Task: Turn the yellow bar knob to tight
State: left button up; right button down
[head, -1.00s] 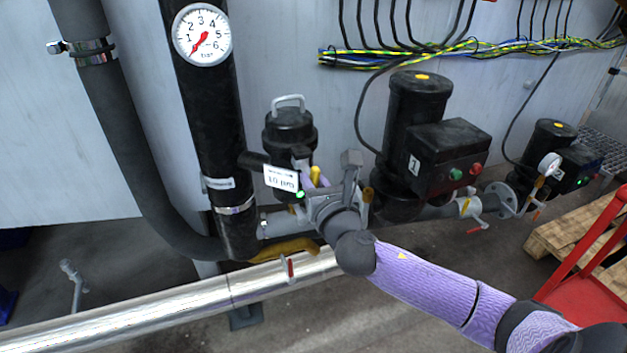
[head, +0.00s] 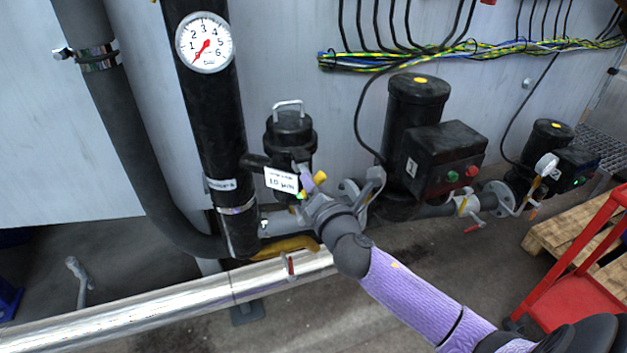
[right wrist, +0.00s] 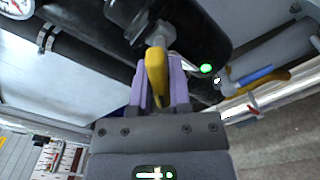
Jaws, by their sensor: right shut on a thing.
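The yellow bar knob (head: 319,177) sits low on the front of the black filter housing (head: 290,135). It stands tilted in the head view. In the right wrist view the yellow bar (right wrist: 156,68) lies between the two purple fingers, on a light metal stem. My right gripper (head: 308,184) is shut on the bar; it also shows in the right wrist view (right wrist: 160,82). The gripper hides part of the knob in the head view. My left gripper is not in view.
A white label (head: 281,180) and a green light are close by the gripper. A dial gauge (head: 205,42) is on the black pipe. A silver pipe (head: 200,300) runs below. A black pump (head: 418,110) and a red cart (head: 585,265) stand to the right.

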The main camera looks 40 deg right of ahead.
jog(key=m, duration=0.3)
jog(key=shift+m+p, duration=0.4)
jog(key=m+p, duration=0.1)
jog(key=m, duration=0.3)
jog(key=shift+m, duration=0.3)
jog(key=m+p, duration=0.1)
jog(key=m, duration=0.2)
jog(key=shift+m, duration=0.3)
jog(key=m+p, duration=0.1)
jog(key=m, duration=0.1)
jog(key=shift+m, duration=0.3)
jog(key=m+p, duration=0.2)
jog(key=m, duration=0.1)
jog(key=shift+m, duration=0.3)
jog(key=m+p, duration=0.2)
jog(key=m, duration=0.4)
jog(key=shift+m+p, duration=0.3)
jog(key=shift+p, duration=0.05)
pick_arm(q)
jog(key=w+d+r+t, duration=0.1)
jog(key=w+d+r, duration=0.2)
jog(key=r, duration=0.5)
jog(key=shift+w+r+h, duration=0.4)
pick_arm(e)
jog(key=shift+f+m, duration=0.1)
jog(key=shift+m, duration=0.7)
pick_arm(q)
jog(key=shift+p, duration=0.3)
